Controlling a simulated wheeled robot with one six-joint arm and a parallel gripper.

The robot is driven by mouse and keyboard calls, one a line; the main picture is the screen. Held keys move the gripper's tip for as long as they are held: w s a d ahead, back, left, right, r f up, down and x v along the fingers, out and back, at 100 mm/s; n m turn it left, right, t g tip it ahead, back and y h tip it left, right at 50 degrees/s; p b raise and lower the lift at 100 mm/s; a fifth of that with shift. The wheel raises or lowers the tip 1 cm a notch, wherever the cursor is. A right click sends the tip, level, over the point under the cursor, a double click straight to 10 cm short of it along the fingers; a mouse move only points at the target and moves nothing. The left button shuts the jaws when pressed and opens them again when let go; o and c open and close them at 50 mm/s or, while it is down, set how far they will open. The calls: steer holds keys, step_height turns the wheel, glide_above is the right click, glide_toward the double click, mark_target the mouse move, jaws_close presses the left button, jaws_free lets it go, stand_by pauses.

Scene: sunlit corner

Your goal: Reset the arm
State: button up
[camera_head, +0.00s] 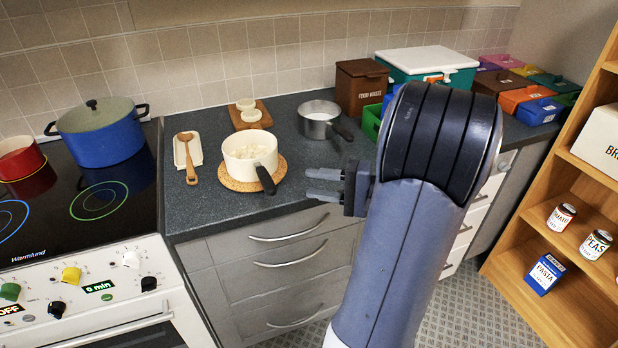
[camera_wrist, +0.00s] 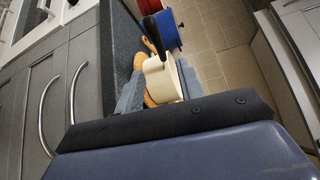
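My arm rises in front of the counter in the head view. My gripper (camera_head: 309,183) points left, above the drawer fronts near the counter's front edge. Its two grey fingers are apart with nothing between them. In the wrist view the fingers also stand apart, and the cream pot (camera_wrist: 162,80) shows beyond them. In the head view this pot (camera_head: 244,152) sits on a round cork mat (camera_head: 232,183), left of my gripper and apart from it. It has a black handle and pale contents.
A steel saucepan (camera_head: 318,123) stands on the counter (camera_head: 300,160) behind the gripper. A wooden spoon (camera_head: 188,160) lies on a white rest at left. A blue pot (camera_head: 100,140) stands on the stove. A brown bin (camera_head: 360,88) is behind; a wooden shelf (camera_head: 530,268) stands right.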

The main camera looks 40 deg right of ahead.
mark_target(266, 176)
steer(key=p+x, duration=0.1)
steer(key=x, duration=1.1)
steer(key=shift+a+p, duration=0.1)
steer(key=shift+p, duration=0.25)
steer(key=shift+r, duration=0.45)
steer(key=shift+f, duration=0.1)
